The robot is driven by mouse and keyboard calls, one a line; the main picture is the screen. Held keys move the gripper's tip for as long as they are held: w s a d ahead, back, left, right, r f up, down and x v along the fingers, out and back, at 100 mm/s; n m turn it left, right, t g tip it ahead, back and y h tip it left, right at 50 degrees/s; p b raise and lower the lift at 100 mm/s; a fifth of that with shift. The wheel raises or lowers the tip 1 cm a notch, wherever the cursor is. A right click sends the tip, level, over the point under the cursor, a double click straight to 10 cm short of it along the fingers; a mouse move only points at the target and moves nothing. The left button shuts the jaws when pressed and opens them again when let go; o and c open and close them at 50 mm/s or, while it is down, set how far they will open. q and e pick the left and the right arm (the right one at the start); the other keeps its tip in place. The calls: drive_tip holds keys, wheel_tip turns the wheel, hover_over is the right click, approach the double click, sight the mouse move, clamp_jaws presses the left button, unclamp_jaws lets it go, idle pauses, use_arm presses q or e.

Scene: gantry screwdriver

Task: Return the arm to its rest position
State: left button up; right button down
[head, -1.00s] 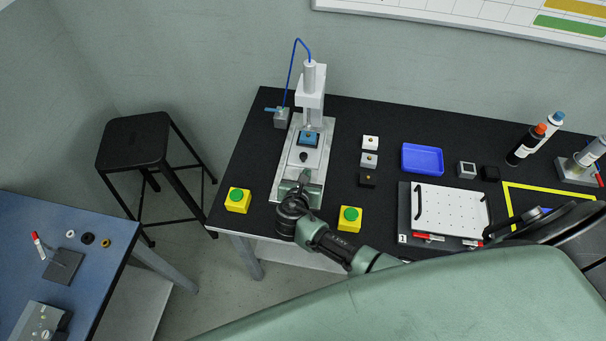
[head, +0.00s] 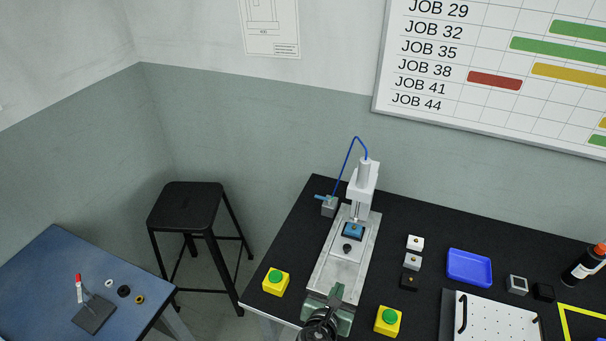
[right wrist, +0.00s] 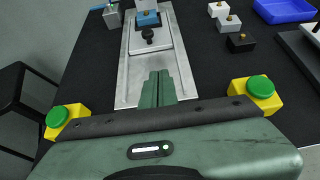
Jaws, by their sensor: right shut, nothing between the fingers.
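My right gripper (head: 333,297) is at the front end of the screwdriver station's metal base plate (head: 330,262) in the head view. In the right wrist view its green fingers (right wrist: 158,88) are together and empty, over the near end of the plate. The white screwdriver press (head: 362,185) stands at the back of the plate with a blue block (head: 353,231) under it. A black knob (right wrist: 148,35) is on the plate, apart from my fingers. My left gripper is not in view.
Yellow boxes with green buttons stand left (head: 276,282) and right (head: 388,321) of the plate. Small blocks (head: 414,262), a blue tray (head: 470,267) and a white perforated plate (head: 500,318) lie to the right. A black stool (head: 186,206) and blue table (head: 50,270) are left.

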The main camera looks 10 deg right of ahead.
drive_tip(key=s+m+g, duration=0.1)
drive_tip(key=s+m, duration=0.1)
drive_tip(key=s+d+m+g, duration=0.1)
drive_tip(key=s+m, duration=0.1)
drive_tip(key=m, duration=0.1)
drive_tip(key=s+d+f+m+g+y, duration=0.1)
drive_tip(key=m, duration=0.1)
drive_tip(key=shift+s+m, duration=0.4)
drive_tip(key=s+r+m+g+y, duration=0.2)
drive_tip(key=s+r+m+y, duration=0.1)
drive_tip(key=s+m, duration=0.55)
drive_tip(key=s+r+m+g+y, duration=0.1)
drive_tip(key=s+r+m+y, duration=0.4)
drive_tip(key=m, duration=0.6)
wheel_tip(320, 180, down, 27)
drive_tip(key=s+g+h+b, duration=0.1)
drive_tip(key=s+g+h, duration=0.1)
drive_tip(key=s+d+f+g+b, duration=0.1)
drive_tip(key=s+d+f, duration=0.2)
drive_tip(key=s+f, duration=1.4)
drive_tip(key=shift+s+f, duration=0.3)
drive_tip(key=shift+f, duration=0.65)
